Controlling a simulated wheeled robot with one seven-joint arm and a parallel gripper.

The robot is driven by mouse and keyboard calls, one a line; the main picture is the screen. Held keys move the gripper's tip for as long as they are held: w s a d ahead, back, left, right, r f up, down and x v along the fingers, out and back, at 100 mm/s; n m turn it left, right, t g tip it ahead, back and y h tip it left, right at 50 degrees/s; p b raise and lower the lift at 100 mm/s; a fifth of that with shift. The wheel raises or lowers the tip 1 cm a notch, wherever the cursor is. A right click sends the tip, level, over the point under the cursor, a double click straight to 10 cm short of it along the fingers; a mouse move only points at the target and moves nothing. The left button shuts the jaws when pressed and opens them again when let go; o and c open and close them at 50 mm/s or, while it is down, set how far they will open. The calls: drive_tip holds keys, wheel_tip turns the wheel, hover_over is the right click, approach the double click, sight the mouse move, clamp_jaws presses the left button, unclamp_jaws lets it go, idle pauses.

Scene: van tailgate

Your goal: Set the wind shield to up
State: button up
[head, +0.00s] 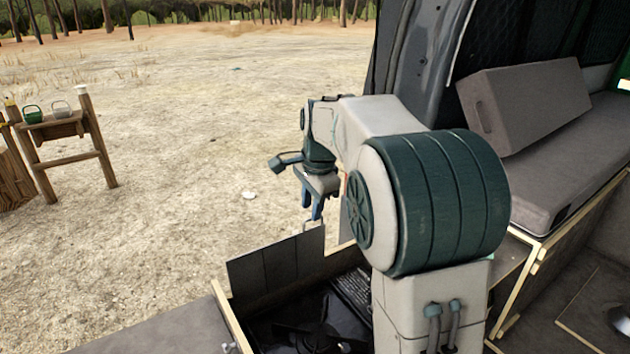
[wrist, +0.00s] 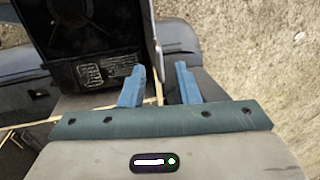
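The wind shield (head: 276,272) is a grey, panelled plate. It stands roughly upright along the far side of the black stove box; its exact tilt is hard to tell. In the wrist view the wind shield (wrist: 151,48) shows nearly edge-on, beside the black stove (wrist: 92,30). My gripper (head: 314,214) points down just above the plate's upper right corner. In the wrist view my gripper (wrist: 160,72) has its two blue fingers apart, with the plate's edge line running through the gap. I see no finger clearly touching the plate.
A grey worktop (head: 150,330) lies to the left of the stove box. The van's bench (head: 575,165) with a grey cushion block (head: 525,103) is at right. A wooden stand (head: 65,130) with small pots is far left. Open dry ground lies beyond the shield.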

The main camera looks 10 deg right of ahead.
wheel_tip(320, 180, up, 12)
drive_tip(key=s, duration=0.2)
drive_tip(key=shift+s+d, duration=0.2)
drive_tip(key=shift+d, duration=0.2)
drive_tip(key=shift+s, duration=0.1)
drive_tip(key=s+f+n, duration=0.7)
drive_tip(key=s+f, duration=0.2)
drive_tip(key=s, duration=0.3)
drive_tip(key=s+a+f+n+t, duration=0.1)
drive_tip(key=s+f+n, duration=0.6)
drive_tip(key=s, duration=0.5)
wheel_tip(320, 180, down, 2)
drive_tip(key=shift+s+a+f+n+h, duration=0.15)
drive_tip(key=shift+s+n+h, duration=0.15)
